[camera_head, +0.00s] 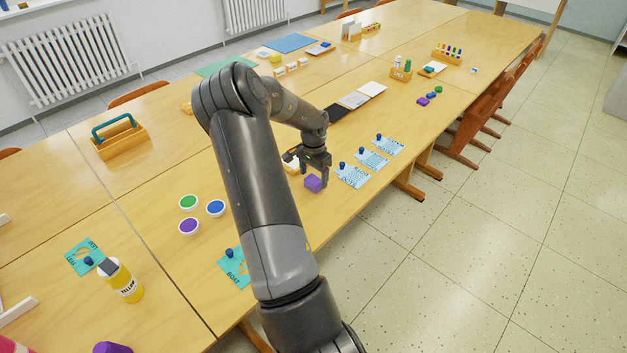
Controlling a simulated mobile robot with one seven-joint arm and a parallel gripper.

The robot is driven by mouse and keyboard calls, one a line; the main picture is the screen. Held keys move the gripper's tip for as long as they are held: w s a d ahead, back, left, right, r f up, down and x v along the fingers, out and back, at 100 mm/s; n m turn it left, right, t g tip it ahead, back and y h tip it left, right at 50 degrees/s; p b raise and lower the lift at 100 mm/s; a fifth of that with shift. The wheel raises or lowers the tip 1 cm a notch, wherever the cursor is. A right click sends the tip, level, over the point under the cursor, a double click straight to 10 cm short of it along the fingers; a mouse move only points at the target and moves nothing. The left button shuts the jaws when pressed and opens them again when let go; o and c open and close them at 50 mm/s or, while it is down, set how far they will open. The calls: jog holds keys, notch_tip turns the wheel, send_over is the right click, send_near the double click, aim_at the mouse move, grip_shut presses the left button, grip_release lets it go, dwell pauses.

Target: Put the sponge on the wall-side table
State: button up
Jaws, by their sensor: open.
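My gripper (316,178) is open and points down over the near row of tables. A small purple block (313,184), which may be the sponge, lies on the tabletop right at the fingertips. I cannot tell whether the fingers touch it or stand around it. A pale yellowish piece (291,167) lies just left of the gripper, partly hidden by it. The wall-side table (165,142) is the row towards the radiators, and it carries a wooden caddy (120,140) with a teal handle. My arm hides part of both tables.
Blue-patterned cards (352,175) with small dark-blue knobs lie right of the gripper. Paint pots (215,208) and a yellow bottle (122,281) stand at left. Dark and white panels (354,100) lie behind the gripper. Bare wall-side tabletop shows around the caddy. Chairs (480,115) line the right edge.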

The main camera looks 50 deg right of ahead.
aim_at(313, 179)
notch_tip(313, 179, up, 9)
jog(key=s+a+r+n+t+y, duration=0.1)
jog(key=a+r+n, duration=0.3)
jog(key=a+r, duration=0.6)
jog(key=a+r+n+t, duration=0.2)
jog(key=a+r+n, duration=0.35)
jog(key=a, duration=0.95)
jog(key=s+a+r+n+t, duration=0.1)
jog(key=s+a+r+n, duration=0.1)
jog(key=s+a, duration=0.3)
jog(key=s+a+r+n, duration=0.2)
jog(key=s+a+n, duration=0.1)
jog(key=s+a, duration=0.3)
jog(key=s+a+r+n+t+h, duration=0.1)
jog(key=s+a+r+n, duration=0.2)
jog(key=s+a, duration=0.3)
jog(key=shift+s+a+t, duration=0.15)
jog(key=shift+a+t, duration=0.15)
jog(key=shift+a, duration=0.5)
